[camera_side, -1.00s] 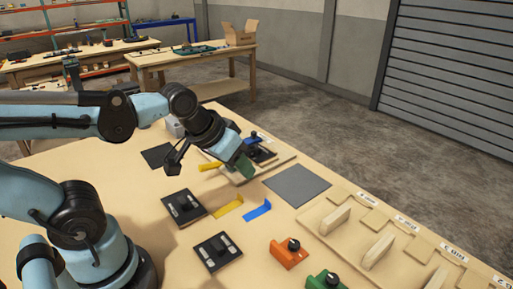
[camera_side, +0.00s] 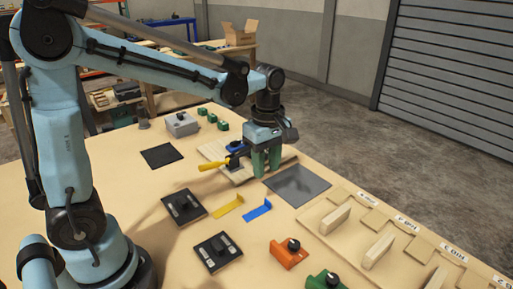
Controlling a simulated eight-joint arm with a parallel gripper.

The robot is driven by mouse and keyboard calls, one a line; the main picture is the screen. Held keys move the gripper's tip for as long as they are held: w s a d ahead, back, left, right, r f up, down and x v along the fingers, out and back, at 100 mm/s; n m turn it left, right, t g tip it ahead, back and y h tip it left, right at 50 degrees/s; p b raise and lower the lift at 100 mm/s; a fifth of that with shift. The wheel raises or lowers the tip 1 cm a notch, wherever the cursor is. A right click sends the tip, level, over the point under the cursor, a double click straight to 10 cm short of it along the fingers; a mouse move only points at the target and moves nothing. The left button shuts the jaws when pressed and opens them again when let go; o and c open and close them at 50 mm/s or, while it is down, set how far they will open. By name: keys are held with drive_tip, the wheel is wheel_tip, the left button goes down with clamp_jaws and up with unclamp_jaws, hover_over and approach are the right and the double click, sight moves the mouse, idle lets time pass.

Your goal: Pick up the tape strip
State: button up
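Two thin bent strips lie on the table, a yellow strip (camera_side: 229,207) and a blue strip (camera_side: 257,210) to its right. Each has a raised end. I cannot tell which one is the tape strip, if either. My gripper (camera_side: 266,174) points straight down over the right part of a wooden board (camera_side: 213,150), behind both strips and clear of them. Its two green fingers stand apart with a narrow gap. I see nothing held between them, though the fingertips are small here.
A yellow-handled clamp (camera_side: 214,166) sits on the board, left of my gripper. A grey mat (camera_side: 298,185) lies to the right. Black switch boxes (camera_side: 184,207), an orange block (camera_side: 288,254) and a wooden rack (camera_side: 335,219) stand nearer. A grey box (camera_side: 181,125) is behind.

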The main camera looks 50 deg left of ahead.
hover_over(267, 200)
drive_tip(key=f, duration=0.5)
drive_tip(key=shift+s+d+f, duration=0.2)
drive_tip(key=shift+s+f, duration=0.1)
drive_tip(key=shift+s, duration=0.1)
drive_tip(key=f, duration=0.4)
drive_tip(key=shift+w+a, duration=0.1)
drive_tip(key=shift+w, duration=0.3)
drive_tip(key=shift+f, duration=0.6)
clamp_jaws()
